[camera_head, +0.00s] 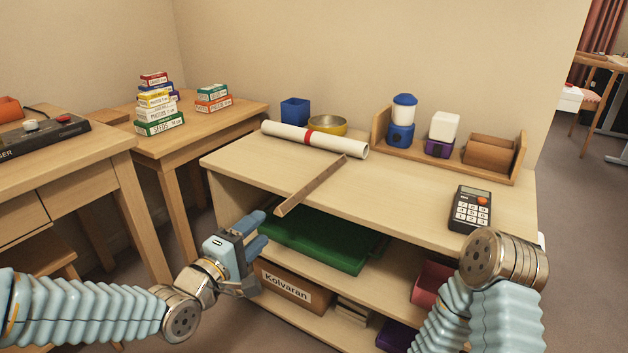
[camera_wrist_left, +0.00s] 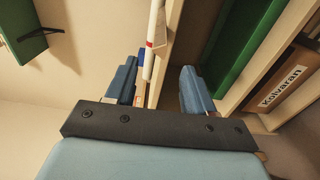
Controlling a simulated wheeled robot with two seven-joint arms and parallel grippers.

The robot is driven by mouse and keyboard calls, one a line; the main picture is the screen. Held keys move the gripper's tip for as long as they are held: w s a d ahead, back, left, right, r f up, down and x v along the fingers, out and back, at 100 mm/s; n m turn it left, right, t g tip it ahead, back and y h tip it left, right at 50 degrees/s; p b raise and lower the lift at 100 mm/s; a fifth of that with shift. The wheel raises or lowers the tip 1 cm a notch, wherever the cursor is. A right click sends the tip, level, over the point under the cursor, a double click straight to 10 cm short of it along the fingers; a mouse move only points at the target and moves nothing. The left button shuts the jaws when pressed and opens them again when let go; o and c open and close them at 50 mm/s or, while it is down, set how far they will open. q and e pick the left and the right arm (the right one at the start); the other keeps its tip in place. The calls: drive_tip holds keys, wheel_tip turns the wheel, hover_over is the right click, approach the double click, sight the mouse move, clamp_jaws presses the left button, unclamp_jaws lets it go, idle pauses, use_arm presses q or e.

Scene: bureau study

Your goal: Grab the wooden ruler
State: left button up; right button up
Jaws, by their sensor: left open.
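The wooden ruler (camera_head: 311,186) lies on the top of the desk-like shelf unit (camera_head: 400,200), slanting toward me. Its near end sticks out past the front edge, left of the middle. My left gripper (camera_head: 258,233) is open and empty, below and to the left of that end, in front of the unit and apart from the ruler. In the left wrist view, the two blue fingers (camera_wrist_left: 158,88) stand apart with nothing held between them. I cannot clearly tell the ruler from the wooden edges there. My right arm is at the right, but its gripper is not visible.
A paper roll with a red band (camera_head: 315,139) lies behind the ruler. A calculator (camera_head: 470,208) sits at the right of the top. A green item (camera_head: 315,238) lies on the shelf below. A side table (camera_head: 190,138) with small boxes stands left.

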sight(290, 202)
use_arm(q)
drive_tip(key=x, duration=1.2)
drive_tip(key=shift+d+r, duration=0.15)
drive_tip(key=shift+d, duration=0.05)
drive_tip(key=shift+c, duration=0.5)
clamp_jaws()
